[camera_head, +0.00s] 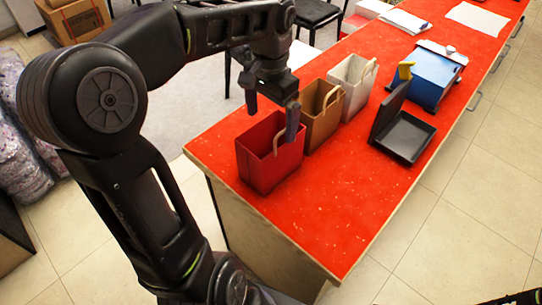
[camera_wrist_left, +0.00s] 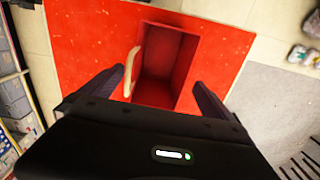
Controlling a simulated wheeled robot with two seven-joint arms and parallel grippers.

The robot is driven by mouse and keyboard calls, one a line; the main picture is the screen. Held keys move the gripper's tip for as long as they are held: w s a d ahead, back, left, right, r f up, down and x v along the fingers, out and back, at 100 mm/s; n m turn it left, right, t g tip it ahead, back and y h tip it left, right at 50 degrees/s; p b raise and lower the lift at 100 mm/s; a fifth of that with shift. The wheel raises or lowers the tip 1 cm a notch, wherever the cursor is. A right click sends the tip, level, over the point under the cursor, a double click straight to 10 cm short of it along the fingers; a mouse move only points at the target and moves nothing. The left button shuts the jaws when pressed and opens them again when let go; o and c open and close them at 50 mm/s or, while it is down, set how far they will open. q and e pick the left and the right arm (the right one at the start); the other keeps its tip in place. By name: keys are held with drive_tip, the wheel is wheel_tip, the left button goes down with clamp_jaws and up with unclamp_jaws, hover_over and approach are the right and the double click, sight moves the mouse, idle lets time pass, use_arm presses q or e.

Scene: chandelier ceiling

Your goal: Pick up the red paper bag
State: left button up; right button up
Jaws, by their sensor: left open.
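The red paper bag (camera_head: 262,166) stands upright and open on the near left end of the red table, at the front of a row of bags. My left gripper (camera_head: 272,112) is over the bag's top with its fingers open and pointing down. In the left wrist view the bag (camera_wrist_left: 166,65) lies between and beyond the two spread fingers (camera_wrist_left: 164,88). Its pale handle (camera_wrist_left: 133,70) stands at the left rim, close to the left finger. I cannot tell whether a finger touches the bag. My right gripper does not show clearly; only a dark piece is at the lower right corner.
A brown bag (camera_head: 322,118) and a white bag (camera_head: 352,85) stand just behind the red one. A black open tray (camera_head: 408,137) and a blue box (camera_head: 433,75) are to the right. The near part of the red table (camera_head: 345,205) is clear.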

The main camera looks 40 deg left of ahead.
use_arm(q)
wheel_tip(320, 180, down, 5)
drive_tip(key=shift+w+f+p, duration=0.1)
drive_tip(key=shift+f+p, duration=0.05)
drive_tip(key=shift+p, duration=0.3)
idle(0.6)
drive_tip(key=c, duration=1.5)
drive_tip(key=shift+c, duration=0.2)
wheel_tip(320, 180, up, 10)
drive_tip(key=shift+r, duration=0.1)
